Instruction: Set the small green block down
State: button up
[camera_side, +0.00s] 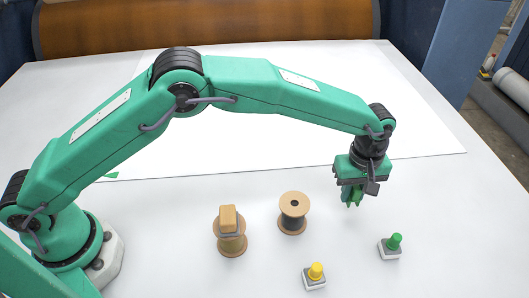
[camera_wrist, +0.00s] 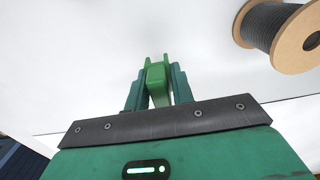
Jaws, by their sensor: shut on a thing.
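My gripper (camera_side: 352,195) points down over the white table, to the right of the dark-wound spool. It is shut on the small green block (camera_wrist: 155,75), which shows upright between the two teal fingers in the wrist view. In the side view the block is mostly hidden by the fingers and hard to tell from them by colour. The gripper appears to hold it above the table surface (camera_side: 440,215), but the size of the gap cannot be told.
A dark-wound spool (camera_side: 293,213) stands left of my gripper; it also shows in the wrist view (camera_wrist: 275,30). Another spool (camera_side: 231,245) bears a tan block (camera_side: 228,219). A yellow button (camera_side: 315,272) and a green button (camera_side: 394,243) sit nearer the front. A wooden roller (camera_side: 200,25) spans the back.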

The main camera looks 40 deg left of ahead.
aim_at(347, 209)
jog(key=shift+f, duration=1.65)
jog(key=shift+f, duration=0.15)
jog(key=o, duration=1)
jog(key=shift+c, duration=0.2)
notch_tip(347, 209, up, 12)
jog(key=shift+r, duration=0.15)
jog(key=shift+r, duration=0.1)
